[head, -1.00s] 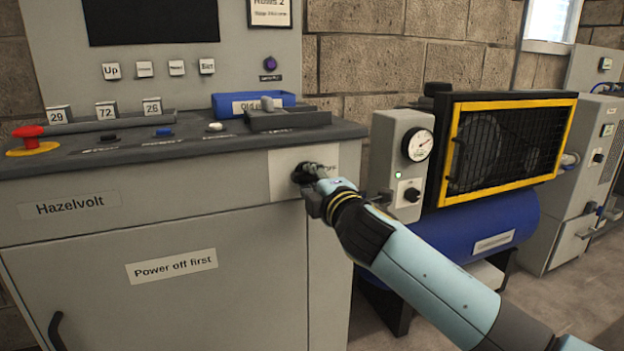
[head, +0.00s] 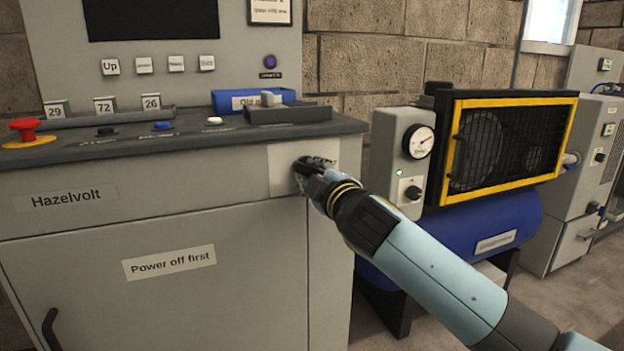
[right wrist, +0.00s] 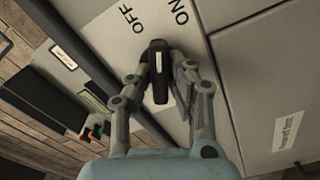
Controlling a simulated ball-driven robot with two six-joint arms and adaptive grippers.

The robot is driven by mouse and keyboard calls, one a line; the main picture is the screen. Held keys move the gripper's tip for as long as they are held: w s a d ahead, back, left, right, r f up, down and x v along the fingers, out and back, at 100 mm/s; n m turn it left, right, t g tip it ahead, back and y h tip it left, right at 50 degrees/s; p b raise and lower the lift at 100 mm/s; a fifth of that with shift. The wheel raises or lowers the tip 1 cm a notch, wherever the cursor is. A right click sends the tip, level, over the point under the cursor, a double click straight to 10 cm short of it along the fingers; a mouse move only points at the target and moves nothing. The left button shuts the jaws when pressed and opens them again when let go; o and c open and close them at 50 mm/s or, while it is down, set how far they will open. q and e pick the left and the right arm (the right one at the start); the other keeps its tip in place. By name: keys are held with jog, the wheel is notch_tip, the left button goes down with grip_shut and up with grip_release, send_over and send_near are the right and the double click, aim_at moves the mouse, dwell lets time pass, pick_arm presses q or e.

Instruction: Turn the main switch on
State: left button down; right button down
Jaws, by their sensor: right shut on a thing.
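The main switch is a black rotary handle (right wrist: 159,64) on a pale plate (head: 283,172) at the upper right of the grey cabinet front. In the right wrist view the plate carries the words OFF and ON, and the handle's far end lies between the two words. I cannot tell its exact setting. My right gripper (head: 308,170) is at the plate, with its fingers (right wrist: 162,84) on both sides of the handle, shut on it. In the head view the gripper hides most of the switch. My left gripper is not in view.
The cabinet top holds a red emergency button (head: 25,128), small buttons and a blue tray (head: 240,98). Right of the cabinet stands a blue compressor (head: 500,225) with a gauge box (head: 402,150) and a yellow-framed guard, close to my right forearm. A cabinet handle (head: 50,328) is at lower left.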

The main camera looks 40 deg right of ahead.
pick_arm(q)
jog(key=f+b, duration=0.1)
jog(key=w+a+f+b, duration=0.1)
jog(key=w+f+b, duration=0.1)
jog(key=b, duration=0.1)
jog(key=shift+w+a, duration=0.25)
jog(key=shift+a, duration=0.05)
pick_arm(e)
jog(key=m, duration=1.2)
jog(key=shift+f+m, duration=0.15)
jog(key=shift+m, duration=0.15)
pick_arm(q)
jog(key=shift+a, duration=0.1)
pick_arm(e)
jog(key=c, duration=1.2)
grip_release()
jog(key=shift+c, duration=0.2)
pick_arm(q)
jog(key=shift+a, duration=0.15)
pick_arm(e)
jog(key=shift+s, duration=0.1)
jog(key=v, duration=1.2)
